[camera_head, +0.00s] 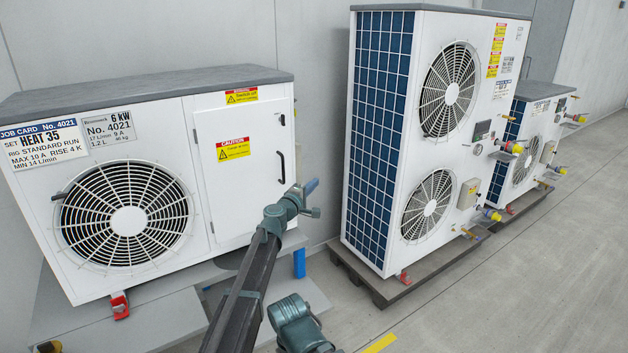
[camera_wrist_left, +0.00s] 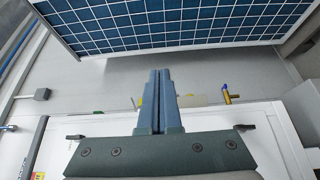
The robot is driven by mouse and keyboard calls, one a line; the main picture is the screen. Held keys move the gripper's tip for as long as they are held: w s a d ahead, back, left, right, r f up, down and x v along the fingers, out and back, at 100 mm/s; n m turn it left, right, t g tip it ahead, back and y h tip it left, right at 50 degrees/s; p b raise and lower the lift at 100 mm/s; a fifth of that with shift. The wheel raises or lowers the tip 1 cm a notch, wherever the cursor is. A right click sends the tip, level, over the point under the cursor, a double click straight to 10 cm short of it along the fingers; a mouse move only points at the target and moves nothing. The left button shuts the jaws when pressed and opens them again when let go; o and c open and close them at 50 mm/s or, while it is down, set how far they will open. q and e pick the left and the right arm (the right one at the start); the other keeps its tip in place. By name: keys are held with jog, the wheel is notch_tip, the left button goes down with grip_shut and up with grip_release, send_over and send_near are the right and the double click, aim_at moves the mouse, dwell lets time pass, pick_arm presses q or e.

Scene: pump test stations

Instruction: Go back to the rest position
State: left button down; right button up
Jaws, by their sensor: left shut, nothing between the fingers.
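My left gripper (camera_head: 309,188) is in front of the closed white door (camera_head: 240,150) of the left heat pump unit, beside its black handle (camera_head: 281,166). Its blue fingers are together and empty. In the left wrist view the shut fingers (camera_wrist_left: 158,92) point at a grey surface with nothing between them. I cannot tell from the head view whether they touch the handle.
The left unit (camera_head: 205,215) carries a job card (camera_head: 45,148) and a fan grille (camera_head: 125,215). A tall two-fan unit (camera_head: 385,215) stands to the right on a dark pallet (camera_head: 400,292). A smaller unit (camera_head: 545,125) stands behind it. The floor at right (camera_head: 540,270) is clear.

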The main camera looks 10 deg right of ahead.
pick_arm(q)
jog(key=s+a+f+m+g+y, duration=0.1)
jog(key=s+a+f+m+g, duration=0.2)
jog(key=s+a+f, duration=0.35)
jog(key=s+a+f+m+g+y, duration=0.2)
jog(key=s+a+f+m+g, duration=0.15)
jog(key=s, duration=0.65)
jog(key=s+a+f+m+g+y, duration=0.1)
jog(key=s+a+f+m+g, duration=0.15)
jog(key=s+a+f, duration=0.45)
jog(key=s+a+f+m+g+y, duration=0.1)
jog(key=s+a+f+g+y, duration=0.2)
jog(key=s+a, duration=0.65)
jog(key=s+a+f+m+g+y, duration=0.15)
jog(key=s+a+y, duration=0.35)
jog(key=s, duration=0.7)
jog(key=s+d+m, duration=0.3)
jog(key=s+d, duration=0.2)
jog(key=d, duration=0.4)
notch_tip(320, 180, up, 15)
jog(key=p, duration=1.5)
jog(key=shift+d+f+g, duration=0.2)
jog(key=shift+d+g, duration=0.05)
jog(key=shift+g, duration=0.2)
pick_arm(e)
notch_tip(320, 180, up, 15)
jog(key=shift+s+d, duration=0.2)
jog(key=shift+d, duration=0.25)
